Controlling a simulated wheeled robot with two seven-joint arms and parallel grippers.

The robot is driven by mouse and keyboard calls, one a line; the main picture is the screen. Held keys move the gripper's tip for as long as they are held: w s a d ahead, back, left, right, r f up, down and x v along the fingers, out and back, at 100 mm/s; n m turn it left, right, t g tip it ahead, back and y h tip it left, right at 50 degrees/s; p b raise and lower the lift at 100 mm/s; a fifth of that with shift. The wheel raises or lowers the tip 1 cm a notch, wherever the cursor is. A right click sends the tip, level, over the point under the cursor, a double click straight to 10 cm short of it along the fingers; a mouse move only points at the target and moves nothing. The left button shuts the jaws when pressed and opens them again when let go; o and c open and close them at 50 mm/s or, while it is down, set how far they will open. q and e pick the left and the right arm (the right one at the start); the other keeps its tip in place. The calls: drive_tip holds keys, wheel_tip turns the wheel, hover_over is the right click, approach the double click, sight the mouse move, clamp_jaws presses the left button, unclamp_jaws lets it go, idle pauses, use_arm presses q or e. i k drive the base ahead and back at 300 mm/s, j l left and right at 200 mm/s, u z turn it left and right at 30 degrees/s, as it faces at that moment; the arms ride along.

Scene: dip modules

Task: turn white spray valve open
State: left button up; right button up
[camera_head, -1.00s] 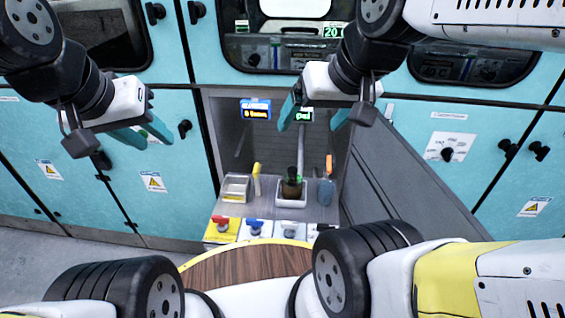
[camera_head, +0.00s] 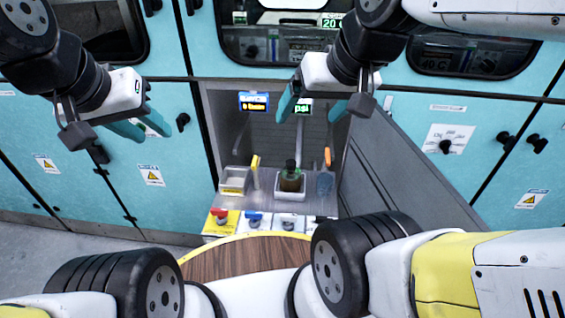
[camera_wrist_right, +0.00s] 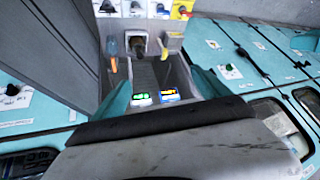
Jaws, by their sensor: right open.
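A row of small valves on coloured panels lines the front edge of the alcove shelf. The white valve (camera_head: 288,224) is between a blue valve (camera_head: 254,218) and a partly hidden one at right. It also shows at the top of the right wrist view (camera_wrist_right: 136,9). My right gripper (camera_head: 313,108) is open and empty, with its teal fingers apart in front of the alcove, above and away from the valves. Its fingers (camera_wrist_right: 160,92) frame the alcove in the wrist view. My left gripper (camera_head: 148,128) is open and empty at the left, before the teal cabinets.
A red-handled valve (camera_head: 221,215) sits on a yellow panel at left. Behind the valves are a brown bottle (camera_head: 290,178) in a white holder, a tray (camera_head: 235,180), and yellow (camera_head: 256,168) and orange (camera_head: 327,158) handles. A grey open door (camera_head: 400,170) stands right of the alcove.

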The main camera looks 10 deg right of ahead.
sight(288, 218)
drive_tip(key=j+z, duration=0.4)
drive_tip(key=k+j+z, duration=0.1)
drive_tip(key=z, duration=0.25)
drive_tip(key=k+j+z, duration=0.1)
drive_tip(key=j+z, duration=0.3)
drive_tip(key=l, duration=0.1)
